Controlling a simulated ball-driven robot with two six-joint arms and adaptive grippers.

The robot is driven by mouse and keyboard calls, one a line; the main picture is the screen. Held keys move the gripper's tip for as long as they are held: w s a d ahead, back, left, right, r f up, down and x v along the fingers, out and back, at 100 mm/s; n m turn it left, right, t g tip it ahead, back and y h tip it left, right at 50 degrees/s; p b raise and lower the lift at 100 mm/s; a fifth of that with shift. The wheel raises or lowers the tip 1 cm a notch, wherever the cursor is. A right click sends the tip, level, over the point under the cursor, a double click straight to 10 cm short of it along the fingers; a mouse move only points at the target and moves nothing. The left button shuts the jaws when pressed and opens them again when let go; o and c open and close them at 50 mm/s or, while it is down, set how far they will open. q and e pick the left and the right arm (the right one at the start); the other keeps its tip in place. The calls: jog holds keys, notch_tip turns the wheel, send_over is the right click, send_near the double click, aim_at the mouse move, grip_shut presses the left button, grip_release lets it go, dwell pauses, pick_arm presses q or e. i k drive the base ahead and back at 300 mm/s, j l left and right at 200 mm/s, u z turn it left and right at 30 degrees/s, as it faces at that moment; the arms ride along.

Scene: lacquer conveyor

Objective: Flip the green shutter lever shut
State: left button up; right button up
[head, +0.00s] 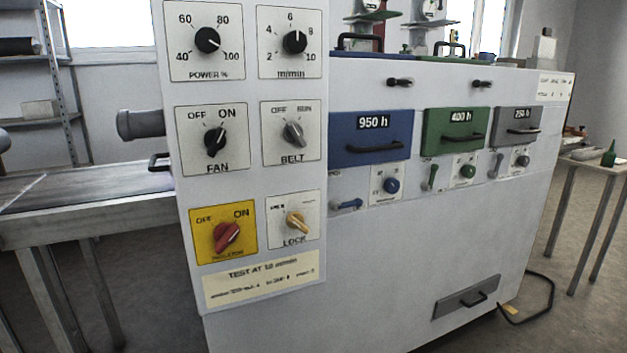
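The green shutter lever (432,177) is on the front of the white machine, below the left end of the green drawer (457,138) labelled 400 h. Its handle stands nearly upright. The blue lever (348,205), under the blue drawer (370,147), lies nearly level. The grey lever (498,165), under the grey drawer (517,138), stands steeply. Neither of my grippers is in view, and nothing covers the green lever.
A control panel (250,170) with several knobs juts out at the left of the machine front (370,290). Drawer handles stick out above the levers. A belt table (95,190) is at left, a small side table (600,166) at right. A black cable (545,295) lies on the floor.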

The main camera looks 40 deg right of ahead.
aim_at(428, 187)
jog(key=z, duration=1.85)
